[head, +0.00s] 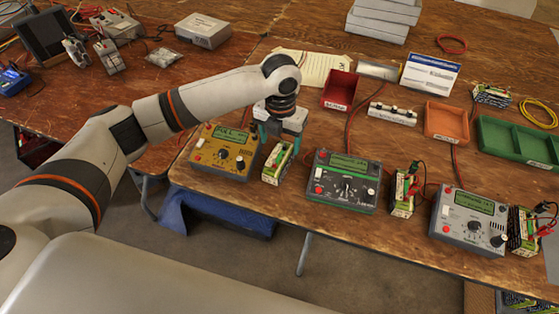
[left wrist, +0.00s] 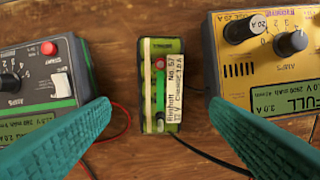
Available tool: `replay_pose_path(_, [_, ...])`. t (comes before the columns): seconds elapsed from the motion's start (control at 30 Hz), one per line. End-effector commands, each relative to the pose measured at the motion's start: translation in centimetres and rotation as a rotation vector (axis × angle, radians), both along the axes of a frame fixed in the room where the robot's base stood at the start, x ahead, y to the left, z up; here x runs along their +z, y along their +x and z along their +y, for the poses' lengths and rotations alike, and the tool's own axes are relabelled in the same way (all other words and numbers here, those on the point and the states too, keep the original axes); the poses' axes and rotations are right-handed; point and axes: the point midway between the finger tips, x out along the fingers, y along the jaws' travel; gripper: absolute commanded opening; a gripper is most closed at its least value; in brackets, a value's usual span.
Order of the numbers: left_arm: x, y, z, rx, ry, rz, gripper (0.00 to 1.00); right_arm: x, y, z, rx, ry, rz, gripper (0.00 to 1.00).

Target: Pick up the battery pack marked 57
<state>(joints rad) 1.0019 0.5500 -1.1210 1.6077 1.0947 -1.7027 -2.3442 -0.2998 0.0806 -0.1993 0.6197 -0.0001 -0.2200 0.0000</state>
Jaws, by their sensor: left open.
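The battery pack marked 57 (left wrist: 172,85) is green and black with a white label reading No. 57. It stands in the middle of the left wrist view, between the fingers, lower than them and untouched. In the head view the pack (head: 277,162) sits on the table just right of the yellow charger. My left gripper (head: 281,138) is open with teal fingers, pointing down above the pack; its fingers also frame the pack in the left wrist view (left wrist: 160,112). My right gripper is not in view.
The yellow charger (head: 224,147), its display reading FULL, and the dark green charger (head: 343,181) flank the pack closely. Loose red and black leads lie around it. Another pack (head: 404,191), a grey charger (head: 470,217), a red bin (head: 340,89) and an orange tray (head: 446,120) stand further right.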

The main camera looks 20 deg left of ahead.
Motion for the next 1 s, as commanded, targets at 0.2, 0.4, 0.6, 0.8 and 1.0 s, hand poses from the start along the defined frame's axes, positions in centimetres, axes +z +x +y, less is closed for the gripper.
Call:
replay_pose_path(0.2, [-2.0,0.0,0.0,0.000,0.000,0.000,0.71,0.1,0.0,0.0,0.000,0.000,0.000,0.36])
replay_pose_path(0.4, [-4.5,-0.4,0.1,0.001,0.000,0.002,0.71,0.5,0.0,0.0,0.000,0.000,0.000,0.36])
replay_pose_path(0.6, [-6.9,-0.4,0.1,0.001,0.000,-0.001,0.71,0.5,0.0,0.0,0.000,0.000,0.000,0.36])
replay_pose_path(0.8, [-7.1,-0.4,0.1,-0.001,0.000,-0.002,0.71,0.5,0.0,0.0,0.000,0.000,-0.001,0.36])
replay_pose_path(1.0, [-7.1,-0.3,0.1,0.000,0.000,-0.002,0.50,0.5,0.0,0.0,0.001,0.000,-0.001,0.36])
